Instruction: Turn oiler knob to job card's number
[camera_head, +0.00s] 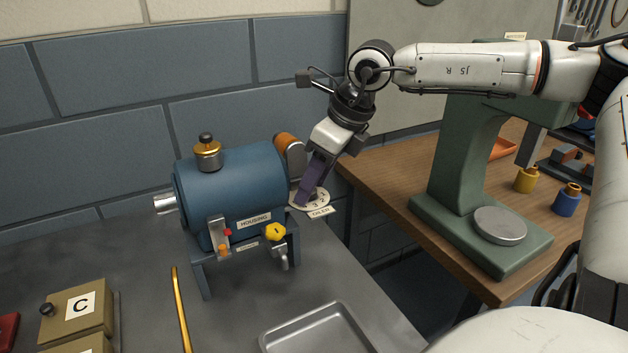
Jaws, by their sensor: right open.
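The blue housing (235,185) stands on the grey bench. At its right end is a pale round dial (321,205) with numbers, of which a 3 and a 1 seem to show, above an OILER label (320,212). My right gripper (308,193) reaches down over the dial from the upper right, its purple fingers at the dial's left part. It is open. The oiler knob is hidden behind the fingers, so its setting cannot be read and contact cannot be told. I see no job card that I can make out. My left gripper is out of view.
A yellow knob (275,232) and a small lever (228,232) sit on the housing's front. A metal tray (268,343), a yellow rod (180,310) and a box marked C (98,325) lie in front. A green press (455,180) stands on the wooden table at right.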

